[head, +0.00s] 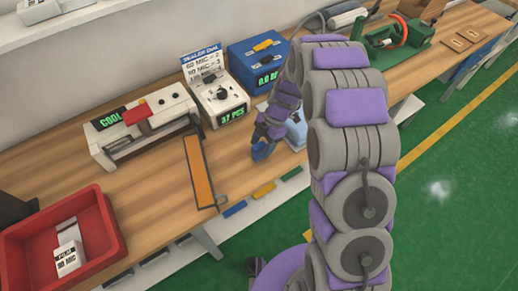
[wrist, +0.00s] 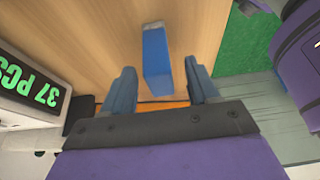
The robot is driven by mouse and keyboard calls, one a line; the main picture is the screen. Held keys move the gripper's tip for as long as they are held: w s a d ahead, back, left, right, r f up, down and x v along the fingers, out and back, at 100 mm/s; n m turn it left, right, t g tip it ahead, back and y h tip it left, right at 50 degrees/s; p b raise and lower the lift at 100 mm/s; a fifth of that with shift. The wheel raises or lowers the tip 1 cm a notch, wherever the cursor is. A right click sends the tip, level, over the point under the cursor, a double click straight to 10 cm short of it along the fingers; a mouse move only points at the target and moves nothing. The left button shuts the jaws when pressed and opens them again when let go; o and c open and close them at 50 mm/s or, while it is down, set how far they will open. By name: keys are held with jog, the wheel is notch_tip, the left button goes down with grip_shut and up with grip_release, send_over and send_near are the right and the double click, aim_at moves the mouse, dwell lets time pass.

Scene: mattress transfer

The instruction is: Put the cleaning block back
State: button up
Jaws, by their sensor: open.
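In the wrist view a blue block (wrist: 156,65) with a greyish end, which looks like the cleaning block, stands out over the wooden bench between my two blue fingers. My gripper (wrist: 159,72) is open, with a visible gap between each finger and the block. In the head view my gripper (head: 263,150) points down over the bench, right of the orange strip (head: 198,170). The block cannot be told apart from the blue fingers there. Whether the block touches the bench is unclear.
A counter box reading 37 PCS (head: 220,98) stands close left of my gripper. A white sealer (head: 140,128), a blue display box (head: 258,62) and a red bin (head: 105,235) share the bench (head: 150,190). A pale blue item (head: 297,130) sits partly behind my arm.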

jog(key=p+v, duration=0.1)
jog(key=v, duration=0.7)
jog(key=shift+d+r, duration=0.15)
jog(key=shift+d, duration=0.05)
jog(key=s+d+r+m+h, duration=0.1)
jog(key=s+d+r+m, duration=0.2)
jog(key=s+r+m, duration=0.5)
jog(key=s+d+r+m+h, duration=0.1)
jog(key=s+d+r+m, duration=0.2)
jog(key=s+r+m, duration=0.5)
jog(key=s+d+m+h, duration=0.1)
jog(key=s+m, duration=0.3)
jog(key=s, duration=0.5)
jog(key=s+d+m, duration=0.4)
jog(key=s, duration=0.5)
jog(key=shift+s+f+m+t+h, duration=0.2)
jog(key=shift+s+m+t+h, duration=0.05)
jog(key=shift+m+t+h, duration=0.15)
